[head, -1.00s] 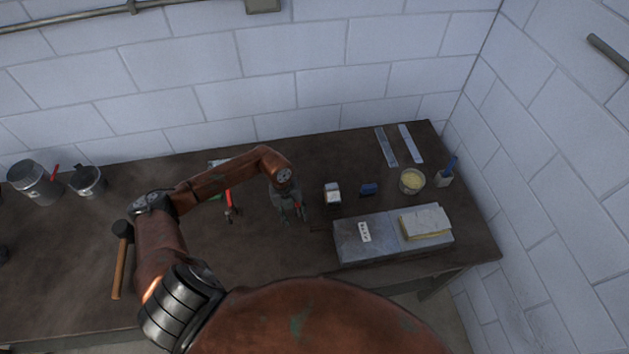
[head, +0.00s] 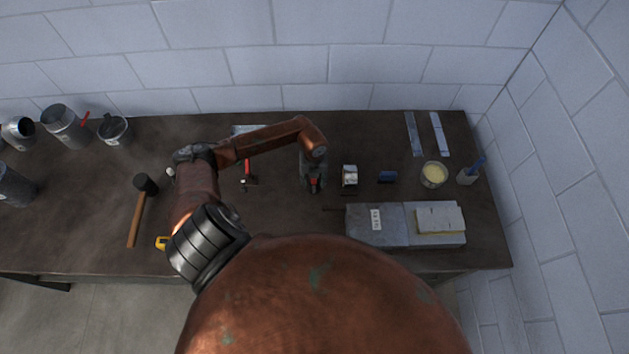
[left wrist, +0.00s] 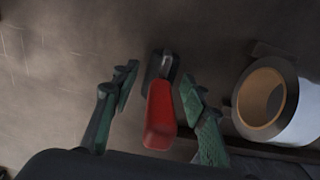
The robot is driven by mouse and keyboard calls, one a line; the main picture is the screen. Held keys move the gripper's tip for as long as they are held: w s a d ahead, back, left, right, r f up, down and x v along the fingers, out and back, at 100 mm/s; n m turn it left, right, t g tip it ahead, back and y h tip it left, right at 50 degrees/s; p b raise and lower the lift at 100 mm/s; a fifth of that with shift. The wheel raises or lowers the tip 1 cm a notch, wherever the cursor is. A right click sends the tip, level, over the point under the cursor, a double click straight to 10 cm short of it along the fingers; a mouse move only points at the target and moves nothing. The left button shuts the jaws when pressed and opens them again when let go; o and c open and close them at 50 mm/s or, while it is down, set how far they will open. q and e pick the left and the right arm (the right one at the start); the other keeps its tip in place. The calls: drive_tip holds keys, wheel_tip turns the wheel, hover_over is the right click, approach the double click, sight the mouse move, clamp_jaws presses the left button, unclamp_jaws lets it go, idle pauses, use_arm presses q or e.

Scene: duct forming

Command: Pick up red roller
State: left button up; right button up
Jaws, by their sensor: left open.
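The red roller (left wrist: 160,115) lies on the table in the left wrist view, its red handle toward me and a dark head on a thin metal neck beyond. My left gripper (left wrist: 157,85) is open, with one green finger on each side of the roller and apparent gaps between them. In the head view my left gripper (head: 312,186) points down over the roller and hides most of it; a bit of red shows there. I cannot tell the exact height of the fingers above the table. My right gripper is not in view.
A tape roll (left wrist: 266,98) stands close right of the gripper; it also shows in the head view (head: 350,176). A blue block (head: 387,177), a tub (head: 433,174) and grey slabs (head: 375,225) lie farther right. A red-handled hammer (head: 248,175) lies left of the gripper.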

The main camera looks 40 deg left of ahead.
use_arm(q)
drive_tip(key=shift+s+f, duration=0.1)
drive_tip(key=shift+f, duration=0.25)
drive_tip(key=shift+c, duration=0.3)
clamp_jaws()
